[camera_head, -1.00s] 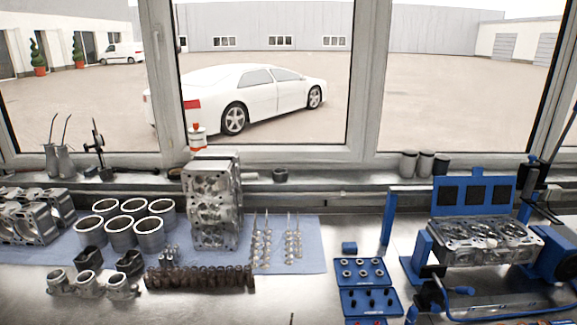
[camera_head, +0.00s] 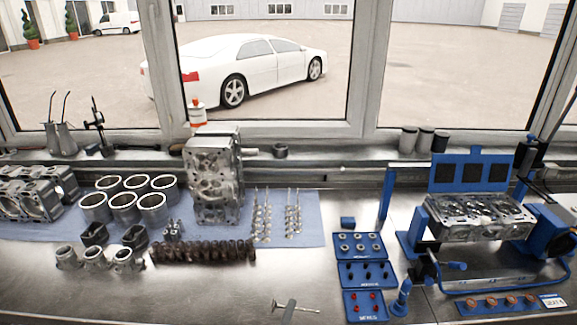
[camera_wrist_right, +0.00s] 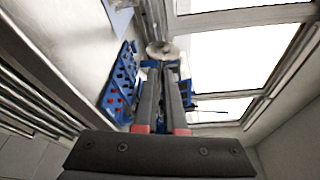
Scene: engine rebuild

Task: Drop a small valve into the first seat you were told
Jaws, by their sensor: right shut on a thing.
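The cylinder head (camera_head: 478,217) is clamped in the blue stand (camera_head: 420,246) at the right, well away from the valve. Its separate seats are too small to make out. My left gripper is out of view.
Several valves (camera_head: 293,222) stand in rows on the blue mat (camera_head: 314,238). Blue trays (camera_head: 344,270) of small parts lie between the gripper and the stand. A blue tube and a label card (camera_head: 553,302) lie before the stand. The front left of the bench is clear.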

